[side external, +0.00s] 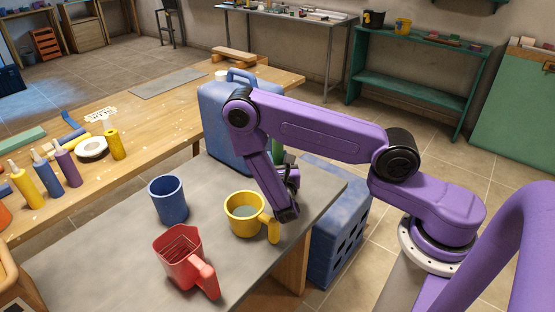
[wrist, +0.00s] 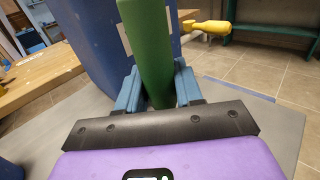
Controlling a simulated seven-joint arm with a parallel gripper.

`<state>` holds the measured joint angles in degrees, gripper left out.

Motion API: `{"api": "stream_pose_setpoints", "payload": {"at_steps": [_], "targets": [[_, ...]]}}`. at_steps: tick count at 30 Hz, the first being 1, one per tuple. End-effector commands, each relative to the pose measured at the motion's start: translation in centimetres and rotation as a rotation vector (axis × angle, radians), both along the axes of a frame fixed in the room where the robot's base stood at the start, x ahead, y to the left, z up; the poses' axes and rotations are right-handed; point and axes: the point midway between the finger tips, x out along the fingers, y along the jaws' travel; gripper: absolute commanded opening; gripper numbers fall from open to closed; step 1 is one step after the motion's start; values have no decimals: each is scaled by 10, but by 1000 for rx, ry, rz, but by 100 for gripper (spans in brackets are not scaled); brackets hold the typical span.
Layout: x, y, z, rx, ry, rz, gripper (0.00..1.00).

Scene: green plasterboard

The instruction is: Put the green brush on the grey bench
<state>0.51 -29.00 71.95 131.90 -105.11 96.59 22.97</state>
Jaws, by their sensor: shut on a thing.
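The green brush shows in the wrist view as an upright green shaft (wrist: 148,45) between my two blue-grey fingers. My gripper (wrist: 158,92) is shut on it. In the side view a little of the green brush (side external: 278,156) shows behind my arm, beside the blue jerry can. My gripper (side external: 291,180) is at the right part of the grey bench (side external: 110,245), mostly hidden by my wrist. The grey bench top also shows in the wrist view (wrist: 280,120). The brush's lower end is hidden, so I cannot tell whether it touches the bench.
A blue jerry can (side external: 222,118) stands close behind the brush. A yellow mug (side external: 243,218), blue cup (side external: 168,198) and red scoop (side external: 182,260) stand on the bench. A blue crate (side external: 340,235) is beyond its right edge. The bench's left part is clear.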

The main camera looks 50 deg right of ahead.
Motion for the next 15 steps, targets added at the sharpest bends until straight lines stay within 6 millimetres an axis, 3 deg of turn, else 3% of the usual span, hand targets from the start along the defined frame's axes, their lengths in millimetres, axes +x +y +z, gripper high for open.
{"api": "stream_pose_setpoints", "payload": {"at_steps": [9, 10, 12, 15], "targets": [[0, 0, -3, -1, -1, 1, 0], [0, 0, -3, 1, -1, 1, 45], [0, 0, -2, 1, -1, 1, 61], [0, 0, -2, 0, 0, 1, 61]]}}
